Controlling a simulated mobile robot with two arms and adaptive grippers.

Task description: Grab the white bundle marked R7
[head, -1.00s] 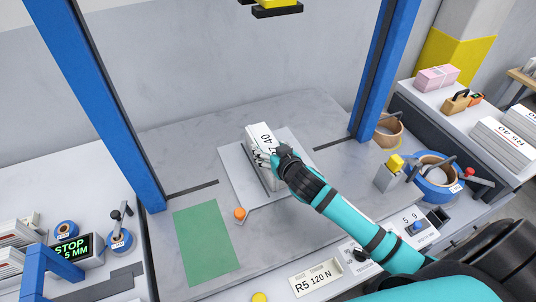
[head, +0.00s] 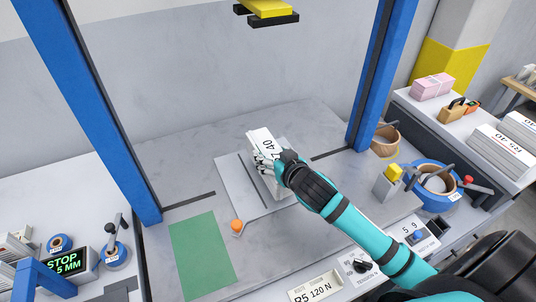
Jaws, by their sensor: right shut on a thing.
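The white bundle (head: 260,138) is a stack of folded paper with a black printed label on top. I can read a 7 and 40; the start of the label is hidden by my right gripper. My right gripper (head: 281,165) comes from the right and is shut on the bundle's right side. The bundle is over the light grey plate (head: 230,178) in the middle of the bench. I cannot tell whether its underside touches the plate. My left gripper is not in view.
Blue posts (head: 88,108) flank the bench, with a yellow and black head (head: 268,12) above. A green mat (head: 203,258) and an orange knob (head: 237,225) are at front left.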

